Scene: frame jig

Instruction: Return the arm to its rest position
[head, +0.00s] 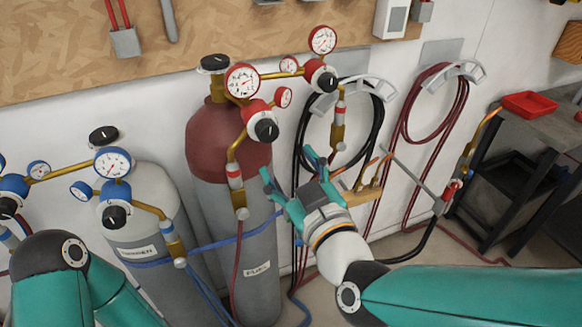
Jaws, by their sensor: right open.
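My right arm (470,293) comes in from the lower right. Its right gripper (287,168) points up and away, with its teal fingers spread and nothing seen between them. It shows in front of the wall, just right of the red-topped gas cylinder (227,150); I cannot tell the gap between them. My left arm (75,275) shows only as a teal link and joint at the lower left. Its gripper is outside the view.
A white-topped cylinder (150,190) with blue gauges stands left. Red gauges (242,80) top the red cylinder. A black hose (378,110) and a red hose (410,135) hang on the wall. A torch (447,192) and a dark cart (530,150) are right.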

